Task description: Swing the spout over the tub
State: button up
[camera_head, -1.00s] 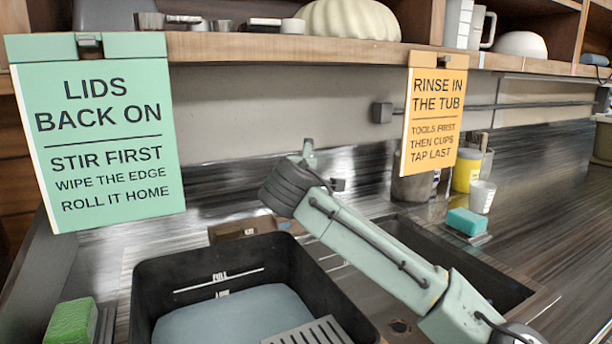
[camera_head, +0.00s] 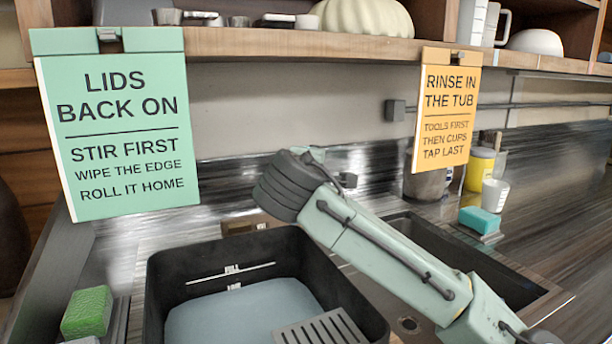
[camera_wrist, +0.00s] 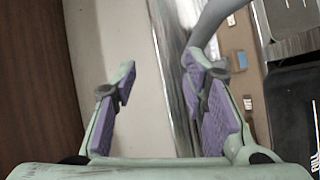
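The black tub (camera_head: 160,305) stands at the lower middle of the head view, with blue-grey liquid inside and a slotted grey plate at its front right. Its dark wall also shows at the right edge of the wrist view (camera_wrist: 285,95). A curved grey pipe that looks like the spout (camera_wrist: 207,22) shows in the wrist view, running down behind my right-hand finger. In the head view, my wrist hides it. My gripper (camera_wrist: 165,85) is open, with purple pads apart and nothing seen between them. I cannot tell whether the right-hand finger touches the pipe.
A dark sink basin (camera_head: 480,275) lies right of the tub, partly behind my arm. A green sponge (camera_head: 87,312) is at the left. A blue sponge (camera_head: 480,220), white cup (camera_head: 495,194) and yellow container (camera_head: 479,169) stand at the right. Signs hang from the shelf (camera_head: 300,43).

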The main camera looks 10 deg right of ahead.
jog(key=shift+s+a, duration=0.4)
jog(key=shift+s, duration=0.4)
jog(key=shift+s+a, duration=0.4)
jog(key=shift+s, duration=0.4)
jog(key=shift+s+a, duration=0.4)
jog(key=shift+s, duration=0.4)
jog(key=shift+f+b, duration=0.1)
jog(key=shift+b, duration=0.2)
jog(key=shift+s+d, duration=0.1)
jog(key=shift+c, duration=0.5)
